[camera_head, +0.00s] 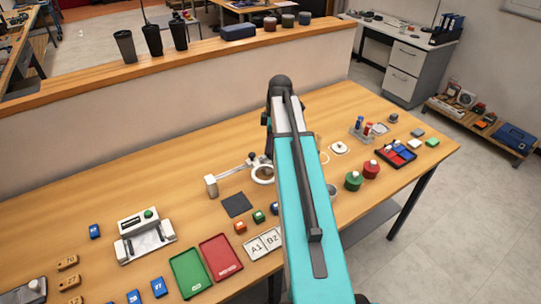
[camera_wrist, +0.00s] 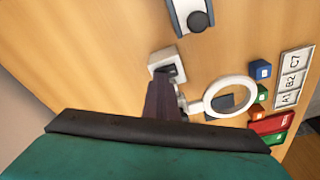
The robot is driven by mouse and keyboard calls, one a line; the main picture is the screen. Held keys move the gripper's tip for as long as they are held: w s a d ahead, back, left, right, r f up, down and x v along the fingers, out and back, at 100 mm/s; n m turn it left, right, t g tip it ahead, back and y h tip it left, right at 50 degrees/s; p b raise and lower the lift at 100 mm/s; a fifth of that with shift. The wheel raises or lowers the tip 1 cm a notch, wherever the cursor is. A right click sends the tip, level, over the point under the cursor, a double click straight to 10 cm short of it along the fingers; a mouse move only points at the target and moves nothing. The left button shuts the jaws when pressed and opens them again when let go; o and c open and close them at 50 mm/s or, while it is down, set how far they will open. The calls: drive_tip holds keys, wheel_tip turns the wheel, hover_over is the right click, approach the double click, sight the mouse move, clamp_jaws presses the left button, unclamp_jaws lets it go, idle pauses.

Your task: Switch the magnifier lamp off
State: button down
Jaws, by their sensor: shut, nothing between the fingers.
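The magnifier lamp has a pale base (camera_head: 211,186), a jointed arm and a white ring lens (camera_head: 262,174), on the wooden table left of my arm in the head view. In the wrist view its base (camera_wrist: 167,64) is at upper centre and its ring (camera_wrist: 230,78) lies to the right. My gripper (camera_wrist: 163,86) shows as dark fingers, shut and empty, just below the base in the picture. They cover part of the lamp's arm; I cannot tell whether they touch it. My arm hides the gripper in the head view. The switch and the light's state cannot be made out.
A dark square mat (camera_head: 236,205) lies near the lamp. Small coloured blocks (camera_head: 240,227) and a lettered plate (camera_head: 262,244) are closer. A green tray (camera_head: 190,272), a red tray (camera_head: 221,262) and a white device (camera_head: 145,236) stand to the left. Bare table lies behind the lamp.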

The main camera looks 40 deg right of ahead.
wheel_tip(320, 180, up, 7)
drive_tip(key=p, duration=0.4)
idle(0.8)
drive_tip(key=shift+f, duration=0.1)
idle(0.4)
